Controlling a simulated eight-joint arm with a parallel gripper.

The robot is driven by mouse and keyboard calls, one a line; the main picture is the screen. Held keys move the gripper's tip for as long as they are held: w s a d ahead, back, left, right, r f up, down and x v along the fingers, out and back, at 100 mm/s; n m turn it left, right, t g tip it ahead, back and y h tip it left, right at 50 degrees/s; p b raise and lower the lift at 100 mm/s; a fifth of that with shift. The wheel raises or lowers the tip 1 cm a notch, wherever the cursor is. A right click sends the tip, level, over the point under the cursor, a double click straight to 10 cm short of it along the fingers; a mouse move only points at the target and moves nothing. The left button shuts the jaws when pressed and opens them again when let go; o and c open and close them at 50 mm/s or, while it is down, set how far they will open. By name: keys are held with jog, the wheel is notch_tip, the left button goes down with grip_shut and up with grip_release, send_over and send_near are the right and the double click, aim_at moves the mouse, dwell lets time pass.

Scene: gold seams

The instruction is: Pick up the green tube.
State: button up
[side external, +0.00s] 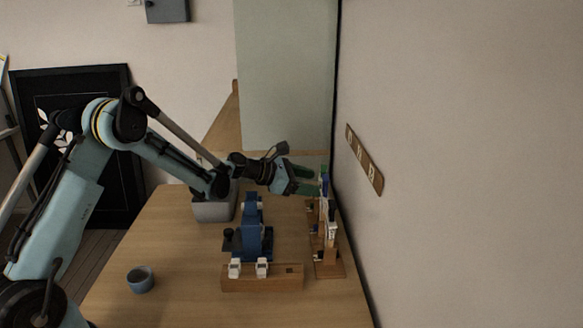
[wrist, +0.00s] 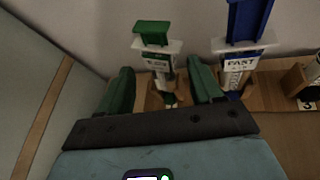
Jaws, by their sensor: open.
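The green tube (wrist: 155,66) has a green cap and a white label with dark print, too small to read. It stands upright in the wooden rack against the wall. In the side external view only a small green part (side external: 324,174) shows at the rack's far end. My gripper (wrist: 161,68) is open, with one green finger to each side of the tube in the wrist view. It also shows at the rack's far end in the side external view (side external: 313,181). I cannot tell whether the fingers touch the tube.
A blue tube (wrist: 240,68) stands just right of the right finger. The wooden rack (side external: 330,268) runs along the wall. A blue device (side external: 254,235), a grey bin (side external: 212,211) and a small blue cup (side external: 140,281) stand on the table. The table's front left is mostly clear.

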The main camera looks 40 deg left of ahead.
aim_at(323, 166)
jog(key=shift+x, duration=2.25)
jog(key=c, duration=1.1)
notch_tip(323, 166, up, 9)
jog(key=shift+r, duration=0.1)
jog(key=shift+c, duration=0.2)
jog(key=shift+a+r+n, duration=0.1)
jog(key=shift+r+n, duration=0.05)
jog(key=shift+n, duration=0.15)
jog(key=n, duration=0.1)
jog(key=f+n+t+y, duration=0.1)
jog(key=n, duration=0.1)
jog(key=shift+w+a+y, duration=0.15)
jog(key=shift+a+y, duration=0.15)
jog(key=shift+a, duration=0.05)
jog(key=shift+f, duration=2.2)
